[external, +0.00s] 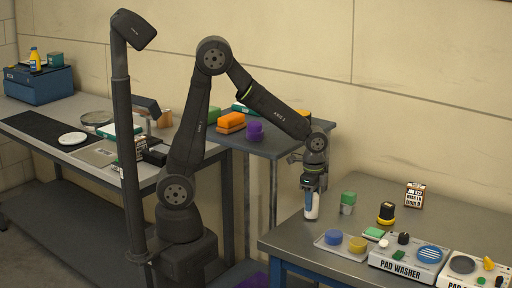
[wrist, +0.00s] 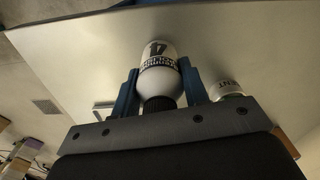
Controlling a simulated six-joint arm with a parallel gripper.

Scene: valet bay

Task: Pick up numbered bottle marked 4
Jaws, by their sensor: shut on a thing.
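In the external view my gripper (external: 312,192) points down over the left part of the right table and is shut on the bottle (external: 311,210). The bottle is upright, with its lower part showing below the fingers. I cannot tell whether its base touches the table.
A green-topped container (external: 348,200) stands close to the right of the bottle. A tray (external: 327,242) with blue and yellow pads, a pad washer (external: 405,262), a black-and-yellow item (external: 386,213) and a sign card (external: 414,195) stand further right.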

